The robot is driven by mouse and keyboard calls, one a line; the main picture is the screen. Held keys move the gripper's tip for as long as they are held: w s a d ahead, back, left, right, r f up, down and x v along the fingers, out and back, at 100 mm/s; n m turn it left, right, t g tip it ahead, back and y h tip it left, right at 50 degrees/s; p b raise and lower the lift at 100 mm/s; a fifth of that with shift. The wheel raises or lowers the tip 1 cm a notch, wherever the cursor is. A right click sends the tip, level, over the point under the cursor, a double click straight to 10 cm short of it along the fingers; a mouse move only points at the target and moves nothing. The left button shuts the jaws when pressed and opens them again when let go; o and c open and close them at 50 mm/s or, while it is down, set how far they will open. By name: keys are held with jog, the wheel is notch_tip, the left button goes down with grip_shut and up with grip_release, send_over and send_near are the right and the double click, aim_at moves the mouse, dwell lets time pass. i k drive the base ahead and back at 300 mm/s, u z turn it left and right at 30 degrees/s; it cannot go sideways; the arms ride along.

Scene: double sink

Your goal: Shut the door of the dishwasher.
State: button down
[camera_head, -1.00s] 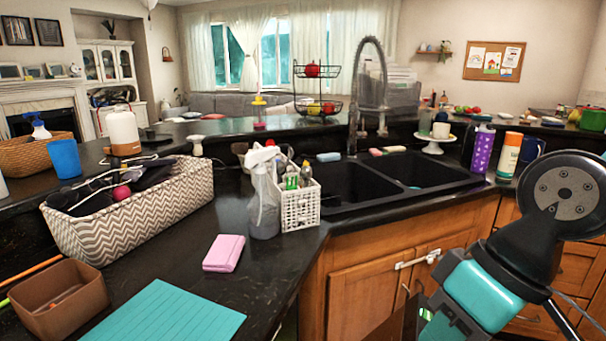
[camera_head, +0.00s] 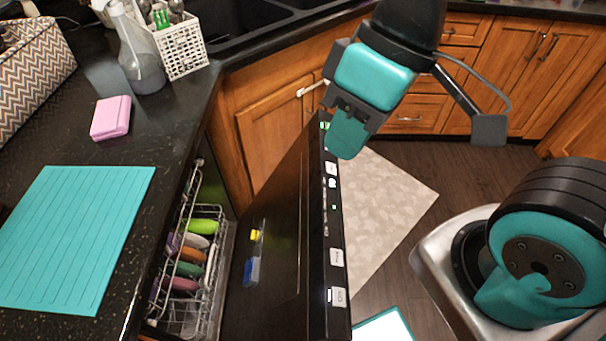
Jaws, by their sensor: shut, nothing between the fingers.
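The dishwasher door (camera_head: 278,215) is dark and stands partly open, tilted out from under the counter. Its top edge carries a control strip with white labels and small green lights. Behind it the dishwasher rack (camera_head: 208,213) shows, holding several colored plates. My gripper (camera_head: 344,140) is shut and empty, its teal fingers pointing down at the outer side of the door's top edge, near the far corner. I cannot tell whether the fingers touch the door. The door's lower part and outer face are hidden.
The black counter (camera_head: 135,175) holds a teal mat (camera_head: 75,240), a pink sponge (camera_head: 110,118), a spray bottle (camera_head: 135,50) and a white basket (camera_head: 182,48). Wooden cabinets (camera_head: 265,125) stand beyond the door. A light rug (camera_head: 390,200) lies on the open floor.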

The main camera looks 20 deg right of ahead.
aim_at(297, 213)
jog(key=u, duration=1.75)
jog(key=k, duration=0.9)
jog(key=z, duration=1)
